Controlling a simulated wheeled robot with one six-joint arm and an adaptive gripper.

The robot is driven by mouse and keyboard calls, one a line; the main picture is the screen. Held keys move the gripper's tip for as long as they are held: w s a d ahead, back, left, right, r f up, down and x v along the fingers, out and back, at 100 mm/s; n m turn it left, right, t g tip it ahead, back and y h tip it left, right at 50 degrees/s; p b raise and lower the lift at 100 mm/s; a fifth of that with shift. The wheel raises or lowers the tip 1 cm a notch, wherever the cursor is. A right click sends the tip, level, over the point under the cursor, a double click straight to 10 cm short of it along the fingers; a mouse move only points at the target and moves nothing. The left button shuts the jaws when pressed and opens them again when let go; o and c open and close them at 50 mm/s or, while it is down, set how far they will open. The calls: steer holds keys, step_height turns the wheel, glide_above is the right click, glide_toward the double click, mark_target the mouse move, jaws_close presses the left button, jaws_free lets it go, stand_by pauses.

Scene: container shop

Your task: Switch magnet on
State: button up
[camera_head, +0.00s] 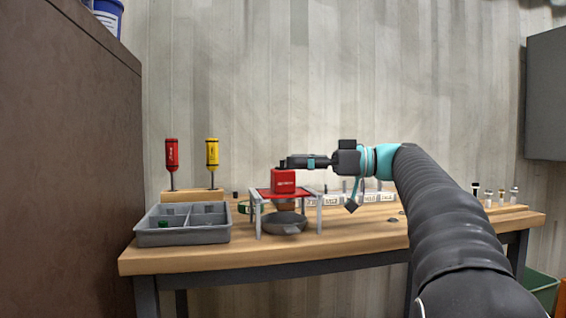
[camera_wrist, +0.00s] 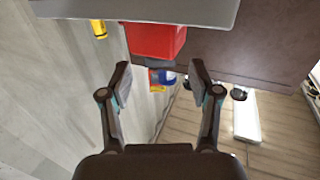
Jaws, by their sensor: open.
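The red magnet block (camera_head: 284,182) sits on the red top of a small metal-legged stand on the workbench. Its dark knob is on top, beside my gripper tip (camera_head: 287,163). In the wrist view, the red block (camera_wrist: 156,42) is ahead of the fingers at the top, with the dark grey knob (camera_wrist: 154,63) on its end. My gripper (camera_wrist: 160,78) is open, with one finger to each side of the knob's line. The knob appears just beyond the fingertips; I cannot tell whether either finger touches it. Nothing is held.
A grey divided tray (camera_head: 182,236) is on the bench's left, with red (camera_head: 171,154) and yellow (camera_head: 212,153) screwdrivers in a wooden rack behind it. A grey bowl (camera_head: 284,224) is under the stand. A brown cabinet (camera_head: 75,160) stands at left. Small items line the right end.

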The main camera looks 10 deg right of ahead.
mark_target(285, 161)
steer(key=shift+x, duration=1.75)
steer(key=c, duration=1.2)
